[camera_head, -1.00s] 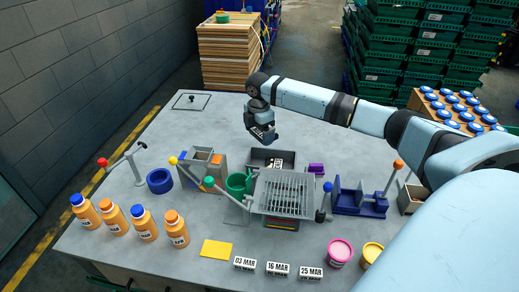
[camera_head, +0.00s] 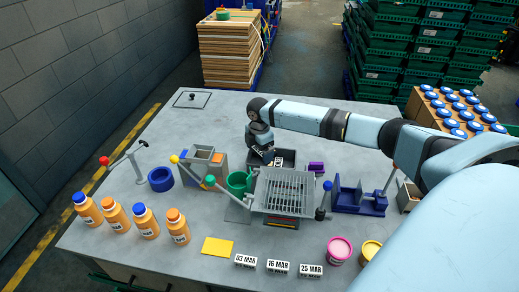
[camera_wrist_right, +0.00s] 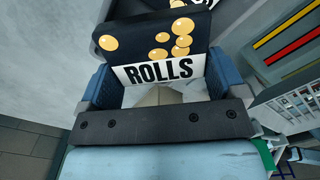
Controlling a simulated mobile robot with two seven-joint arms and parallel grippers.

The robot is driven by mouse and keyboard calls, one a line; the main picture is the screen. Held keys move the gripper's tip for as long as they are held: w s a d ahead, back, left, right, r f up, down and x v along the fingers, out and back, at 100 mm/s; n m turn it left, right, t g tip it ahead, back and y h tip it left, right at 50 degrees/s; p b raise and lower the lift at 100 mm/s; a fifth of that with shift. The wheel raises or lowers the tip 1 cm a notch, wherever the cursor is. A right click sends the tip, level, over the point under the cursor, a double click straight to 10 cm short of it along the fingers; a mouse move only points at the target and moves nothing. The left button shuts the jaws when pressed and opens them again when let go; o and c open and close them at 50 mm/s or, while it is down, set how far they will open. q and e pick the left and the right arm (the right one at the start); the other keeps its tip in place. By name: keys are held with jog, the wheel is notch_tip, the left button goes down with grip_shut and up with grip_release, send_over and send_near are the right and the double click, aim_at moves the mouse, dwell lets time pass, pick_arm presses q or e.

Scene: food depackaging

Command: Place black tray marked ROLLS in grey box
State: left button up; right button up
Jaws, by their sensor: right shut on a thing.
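My right gripper (camera_head: 264,147) is low over an open dark grey box (camera_head: 288,154) behind the slatted rack. It is shut on a black tray marked ROLLS (camera_wrist_right: 158,40). In the right wrist view, the tray sits between the two blue fingers (camera_wrist_right: 158,72), with yellow round rolls printed above its white label. In the head view the tray is small and tilted, partly hidden by the gripper. A second white label (camera_head: 278,162) shows inside the box. In the wrist view another dark printed surface (camera_wrist_right: 107,20) lies behind the held tray. My left gripper is out of view.
The slatted grey rack (camera_head: 285,190) stands just in front of the box. A green cup (camera_head: 238,182) is at its left, a purple block (camera_head: 316,168) at its right. A blue fixture (camera_head: 358,200) stands further right. The table's back left is mostly clear.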

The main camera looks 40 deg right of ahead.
aim_at(259, 151)
jog(key=shift+f, duration=0.5)
jog(key=o, duration=0.7)
jog(key=shift+c, duration=0.2)
notch_tip(259, 151, up, 13)
jog(key=b, duration=0.1)
jog(key=shift+r+b, duration=0.15)
jog(key=shift+b, duration=0.25)
jog(key=shift+a, duration=0.15)
